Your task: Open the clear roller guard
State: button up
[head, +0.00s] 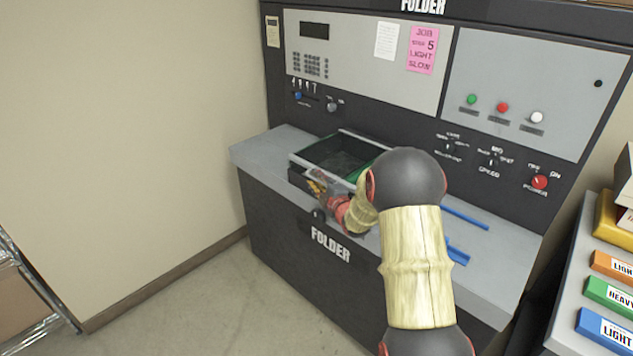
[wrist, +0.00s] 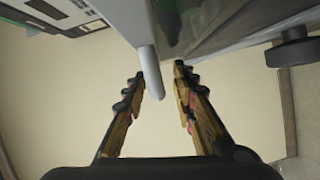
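The clear roller guard (head: 340,157) is a see-through panel with light grey rails, over a dark well in the folder's deck. It looks lowered, though my arm hides its right part. My gripper (head: 316,186) is at the guard's front edge, partly hidden by my wrist. In the wrist view my gripper (wrist: 158,76) is open, its two yellow-and-black fingers apart. A light grey rounded bar (wrist: 148,62) reaches down between the fingertips, with no clear contact on either side. A clear panel (wrist: 205,25) shows to the right of the bar.
A dark round knob (head: 319,214) is on the folder's front below my gripper; the wrist view shows a dark knob (wrist: 290,53) at right. Blue guides (head: 458,256) lie on the deck. The control panel (head: 365,60) rises behind. The floor (head: 230,310) at front left is clear.

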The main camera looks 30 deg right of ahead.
jog(key=c, duration=0.3)
jog(key=c, duration=0.4)
grip_shut()
dwell(0.3)
